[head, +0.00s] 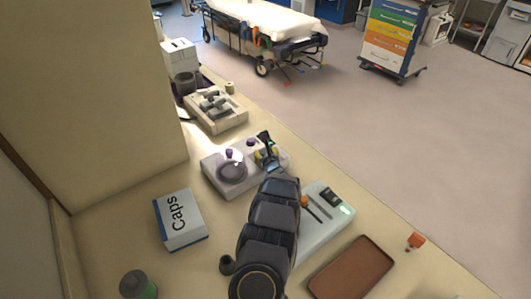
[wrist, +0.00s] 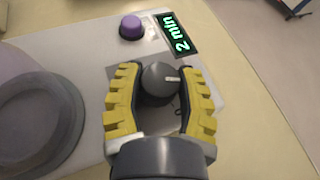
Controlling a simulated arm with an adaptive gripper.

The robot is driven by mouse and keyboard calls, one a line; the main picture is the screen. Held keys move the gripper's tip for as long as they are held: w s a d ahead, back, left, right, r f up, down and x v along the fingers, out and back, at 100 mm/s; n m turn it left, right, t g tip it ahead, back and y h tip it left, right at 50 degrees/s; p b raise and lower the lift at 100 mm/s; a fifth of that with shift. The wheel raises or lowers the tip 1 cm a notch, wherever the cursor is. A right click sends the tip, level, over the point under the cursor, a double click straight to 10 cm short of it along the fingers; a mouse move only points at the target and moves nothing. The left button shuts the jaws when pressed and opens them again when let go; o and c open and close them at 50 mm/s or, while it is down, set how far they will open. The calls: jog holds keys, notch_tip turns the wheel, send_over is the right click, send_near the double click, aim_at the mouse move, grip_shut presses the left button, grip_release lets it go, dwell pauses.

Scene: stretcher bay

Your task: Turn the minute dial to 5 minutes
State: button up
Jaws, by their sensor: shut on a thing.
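The minute dial (wrist: 160,84) is a dark grey round knob with a light pointer line, seen in the wrist view on a pale device (wrist: 82,50). A green display (wrist: 178,35) beside it reads "2 min". My gripper (wrist: 160,86) has its yellow ridged fingers on both sides of the dial and is shut on it. The pointer line points to the right in the wrist view. In the head view my gripper (head: 266,155) is at the right end of the pale device (head: 215,180), and my arm hides part of it. The dial is not clear there.
A purple button (wrist: 131,27) and a round grey part (wrist: 38,118) are on the device.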

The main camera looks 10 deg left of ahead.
dwell(0.4)
jog(key=o, duration=1.1)
jog(key=shift+o, duration=0.2)
jog(key=shift+v, duration=0.85)
jog(key=shift+f+v, duration=0.2)
jog(key=shift+v, duration=1)
jog(key=shift+r+v, duration=0.2)
jog(key=shift+v, duration=3.8)
